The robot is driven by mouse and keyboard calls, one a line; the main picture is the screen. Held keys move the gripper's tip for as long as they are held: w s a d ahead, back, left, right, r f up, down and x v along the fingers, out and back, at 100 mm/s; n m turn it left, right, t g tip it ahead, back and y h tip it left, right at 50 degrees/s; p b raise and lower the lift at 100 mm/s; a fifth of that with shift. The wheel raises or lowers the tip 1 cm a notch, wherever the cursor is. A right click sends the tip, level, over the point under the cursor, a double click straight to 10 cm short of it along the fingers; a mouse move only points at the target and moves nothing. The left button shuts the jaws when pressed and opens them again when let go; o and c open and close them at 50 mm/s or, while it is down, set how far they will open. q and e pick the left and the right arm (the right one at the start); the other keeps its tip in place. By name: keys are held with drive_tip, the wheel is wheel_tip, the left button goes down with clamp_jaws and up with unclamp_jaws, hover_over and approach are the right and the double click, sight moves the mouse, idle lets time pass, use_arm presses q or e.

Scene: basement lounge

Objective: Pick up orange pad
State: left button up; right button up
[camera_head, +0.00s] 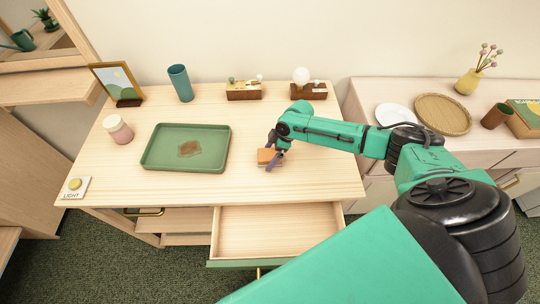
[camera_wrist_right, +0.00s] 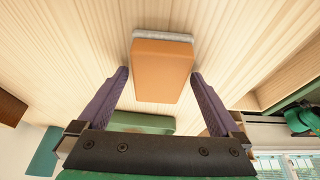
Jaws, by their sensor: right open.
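The orange pad (camera_head: 266,156) lies on the wooden table to the right of the green tray. In the right wrist view it is an orange block (camera_wrist_right: 162,68) with a grey layer along its far edge. My right gripper (camera_head: 272,153) is at the pad, coming from the right. In the right wrist view its two purple fingers (camera_wrist_right: 160,80) are apart, one on each side of the pad's near part, with gaps between. It is open and holds nothing. My left gripper is not in view.
The green tray (camera_head: 160,165) with a brown stain stands left of the pad. An open, empty drawer (camera_head: 275,250) juts out below the table's front edge. A teal cup (camera_head: 180,83), two wooden boxes and a picture frame (camera_head: 117,82) stand along the back.

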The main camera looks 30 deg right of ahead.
sight(270, 154)
drive_tip(key=shift+c, duration=0.6)
drive_tip(key=c, duration=1.1)
wheel_tip(270, 154, up, 20)
drive_tip(key=b, duration=0.3)
drive_tip(key=o, duration=0.5)
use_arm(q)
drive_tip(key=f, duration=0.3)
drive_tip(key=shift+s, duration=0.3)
use_arm(e)
drive_tip(key=c, duration=0.4)
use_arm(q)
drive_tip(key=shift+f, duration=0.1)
use_arm(e)
drive_tip(key=shift+o, duration=0.2)
